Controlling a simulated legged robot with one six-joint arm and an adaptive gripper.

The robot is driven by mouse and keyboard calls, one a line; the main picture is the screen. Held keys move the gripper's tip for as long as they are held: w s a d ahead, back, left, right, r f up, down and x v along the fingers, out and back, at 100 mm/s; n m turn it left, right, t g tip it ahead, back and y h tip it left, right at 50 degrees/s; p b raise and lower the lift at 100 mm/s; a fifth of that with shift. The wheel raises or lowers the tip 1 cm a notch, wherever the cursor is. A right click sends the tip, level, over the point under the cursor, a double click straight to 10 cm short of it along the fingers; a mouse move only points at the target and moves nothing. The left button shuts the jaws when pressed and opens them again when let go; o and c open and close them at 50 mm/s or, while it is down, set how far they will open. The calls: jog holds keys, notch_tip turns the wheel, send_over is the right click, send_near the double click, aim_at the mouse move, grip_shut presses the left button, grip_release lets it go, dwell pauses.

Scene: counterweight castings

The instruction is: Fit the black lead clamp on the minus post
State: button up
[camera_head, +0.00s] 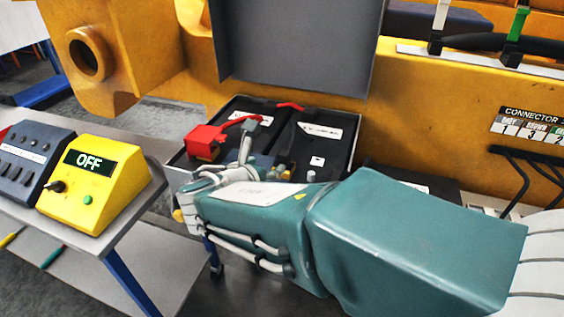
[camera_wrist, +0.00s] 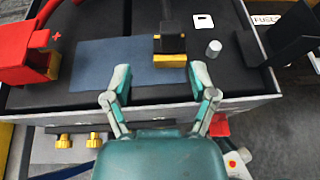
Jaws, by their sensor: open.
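The black lead clamp (camera_wrist: 170,42), a black block with a brass-coloured lower part, lies on the dark battery top (camera_wrist: 130,20) in the wrist view. A small grey post (camera_wrist: 213,48) stands apart, to the clamp's right, near a white label with a minus mark (camera_wrist: 203,21). My gripper (camera_wrist: 161,82) is open and empty. Its fingers are spread either side of the clamp's line, short of it at the tray's near edge. In the head view my gripper (camera_head: 222,157) is at the battery's near left, and the clamp (camera_head: 285,165) is partly hidden by my arm.
A red clamp (camera_wrist: 25,60) sits at the left by a plus mark. A blue patch (camera_wrist: 105,60) lies between the clamps. A black upright part (camera_wrist: 280,38) stands at right. A grey lid (camera_head: 295,45) rises behind; a yellow OFF box (camera_head: 95,185) stands left.

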aim_at(282, 163)
jog(key=x, duration=0.5)
jog(key=d+f+x, duration=0.1)
jog(key=x, duration=0.1)
jog(key=shift+s+d, duration=0.1)
jog(key=shift+d, duration=0.05)
jog(key=shift+w+f, duration=0.2)
jog(key=shift+w, duration=0.05)
jog(key=shift+d, duration=0.1)
jog(key=c, duration=0.9)
